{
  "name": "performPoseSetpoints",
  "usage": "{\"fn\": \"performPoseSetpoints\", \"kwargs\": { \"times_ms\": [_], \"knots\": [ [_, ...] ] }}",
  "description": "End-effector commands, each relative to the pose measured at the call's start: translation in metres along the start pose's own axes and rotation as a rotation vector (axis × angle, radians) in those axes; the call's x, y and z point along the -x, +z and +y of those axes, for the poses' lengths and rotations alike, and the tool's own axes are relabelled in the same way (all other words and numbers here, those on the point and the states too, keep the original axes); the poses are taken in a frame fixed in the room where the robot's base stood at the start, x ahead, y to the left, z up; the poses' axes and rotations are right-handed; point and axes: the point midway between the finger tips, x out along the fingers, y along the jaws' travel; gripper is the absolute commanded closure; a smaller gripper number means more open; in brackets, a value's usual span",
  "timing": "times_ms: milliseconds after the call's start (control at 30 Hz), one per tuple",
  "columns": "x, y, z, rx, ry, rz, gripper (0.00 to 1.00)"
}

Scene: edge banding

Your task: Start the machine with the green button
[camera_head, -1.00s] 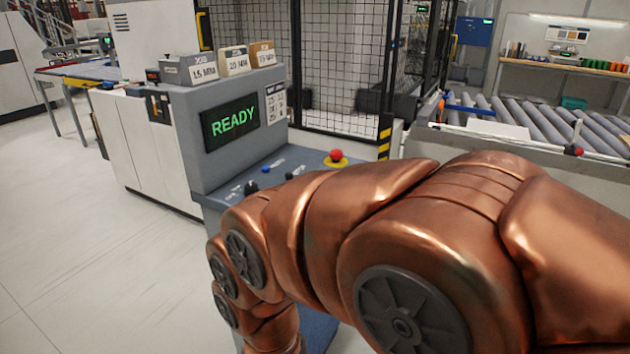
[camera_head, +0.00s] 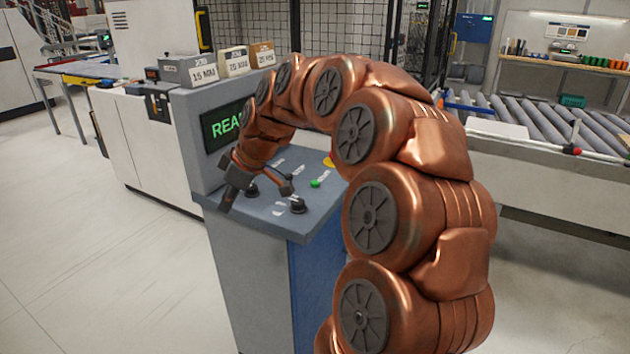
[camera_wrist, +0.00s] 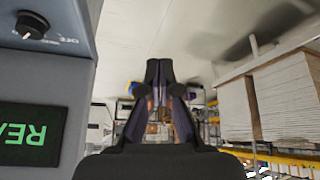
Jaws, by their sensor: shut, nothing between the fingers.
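The green button (camera_head: 315,183) sits on the sloped control panel (camera_head: 262,213) of the grey console, with none of my arm over it in the head view. My gripper (camera_head: 225,205) is left of it, at the panel's left edge and apart from the button. In the wrist view the fingers (camera_wrist: 160,68) are together with nothing between them. The green button is not in the wrist view. The display (camera_head: 222,125) reads READY, partly hidden by my arm; it also shows upside down in the wrist view (camera_wrist: 30,135).
Black knobs (camera_head: 298,205) stand on the panel near the green button. The yellow base (camera_head: 330,162) of the red stop button shows beside my arm, its red top hidden. Labelled boxes (camera_head: 233,62) stand on the console. A roller conveyor (camera_head: 540,120) is at right. Open floor lies left.

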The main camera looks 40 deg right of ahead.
Motion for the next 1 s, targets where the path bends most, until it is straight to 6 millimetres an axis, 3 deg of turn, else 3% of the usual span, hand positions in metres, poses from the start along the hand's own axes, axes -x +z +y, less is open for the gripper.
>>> {"fn": "performPoseSetpoints", "kwargs": {
  "times_ms": [33, 100, 300, 500, 700, 1000],
  "knots": [
    [0.007, 0.001, 0.032, 0.016, 0.036, 0.032, 1.0],
    [0.013, 0.006, 0.071, 0.052, 0.082, 0.064, 1.0],
    [0.041, 0.041, 0.173, 0.138, 0.237, 0.118, 1.0],
    [0.066, 0.088, 0.244, 0.197, 0.367, 0.111, 1.0],
    [0.08, 0.115, 0.275, 0.225, 0.432, 0.094, 1.0],
    [0.082, 0.118, 0.278, 0.23, 0.441, 0.091, 1.0]
  ]
}}
